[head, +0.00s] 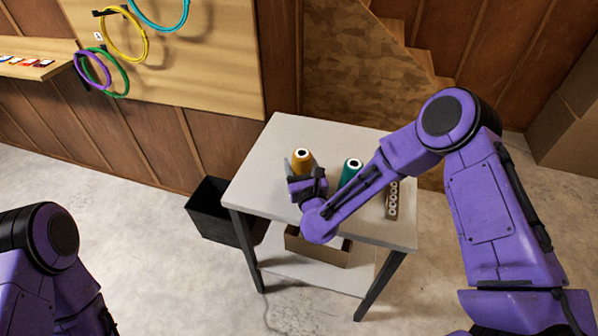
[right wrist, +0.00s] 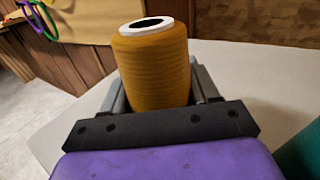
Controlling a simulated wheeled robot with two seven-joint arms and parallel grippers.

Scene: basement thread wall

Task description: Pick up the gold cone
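The gold cone (head: 302,160) stands upright on the grey table, left of the teal cone. It also fills the middle of the right wrist view (right wrist: 155,65), with a white rim and dark hole on top. My right gripper (head: 300,172) is around its lower part, with one finger on each side. In the right wrist view the fingers (right wrist: 160,88) lie close along both sides of the cone. Whether they press on it is not clear. The cone's base is hidden behind the gripper. My left gripper is out of view; only part of that arm shows at lower left.
The teal cone (head: 351,170) stands close by on the right, partly behind my right arm. A holed strip (head: 393,200) lies near the table's (head: 345,132) right edge. An open cardboard box (head: 318,248) is on the lower shelf. A black bin (head: 208,222) stands left of the table.

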